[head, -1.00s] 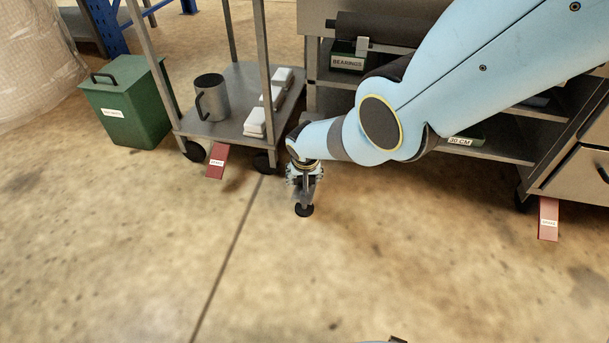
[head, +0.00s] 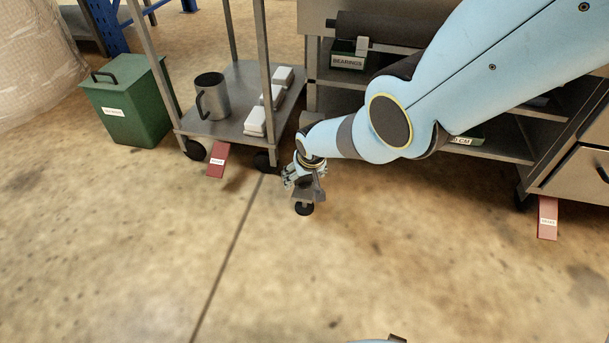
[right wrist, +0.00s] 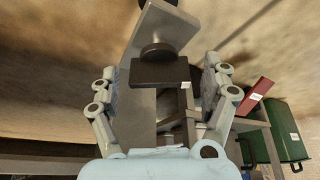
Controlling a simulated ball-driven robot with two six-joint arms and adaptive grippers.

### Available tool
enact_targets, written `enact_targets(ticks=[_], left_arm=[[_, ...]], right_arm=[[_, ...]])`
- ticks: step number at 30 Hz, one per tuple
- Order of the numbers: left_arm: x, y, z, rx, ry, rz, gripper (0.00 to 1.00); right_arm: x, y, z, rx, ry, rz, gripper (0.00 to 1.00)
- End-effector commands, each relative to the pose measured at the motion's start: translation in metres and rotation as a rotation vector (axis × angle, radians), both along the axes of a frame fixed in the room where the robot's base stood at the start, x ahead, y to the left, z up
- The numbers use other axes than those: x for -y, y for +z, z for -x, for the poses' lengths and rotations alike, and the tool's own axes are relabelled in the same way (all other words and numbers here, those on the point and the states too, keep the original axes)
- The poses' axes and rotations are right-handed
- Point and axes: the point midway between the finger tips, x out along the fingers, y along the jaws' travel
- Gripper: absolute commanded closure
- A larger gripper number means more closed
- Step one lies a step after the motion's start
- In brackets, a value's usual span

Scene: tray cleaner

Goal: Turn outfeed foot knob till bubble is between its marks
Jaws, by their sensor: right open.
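My right gripper (head: 304,182) is low over the floor at the foot of the steel machine, just above a round black foot pad (head: 304,209). In the right wrist view its two fingers (right wrist: 161,72) stand apart. Between them is a dark block (right wrist: 150,73) with a round black disc (right wrist: 158,50) and a grey metal bar (right wrist: 165,25) beyond it. Gaps show between the fingers and the block. I cannot tell which of these dark parts is the foot knob. The bubble and its marks are not visible. My left gripper is not in view.
A steel trolley (head: 232,128) with a metal mug (head: 213,98) and white blocks stands left of the gripper. A red wedge (head: 217,160) is at its wheel, and another (head: 547,217) lies far right. A green bin (head: 137,115) stands left.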

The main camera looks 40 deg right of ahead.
Motion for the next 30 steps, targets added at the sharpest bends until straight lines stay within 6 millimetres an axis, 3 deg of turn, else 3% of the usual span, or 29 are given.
enact_targets(ticks=[14,30], left_arm=[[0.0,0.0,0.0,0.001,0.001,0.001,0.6],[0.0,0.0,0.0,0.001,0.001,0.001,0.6]], right_arm=[[0.0,0.012,0.004,0.003,0.0,0.002,0.19],[-0.011,0.081,0.032,0.002,0.001,0.0,0.19]])
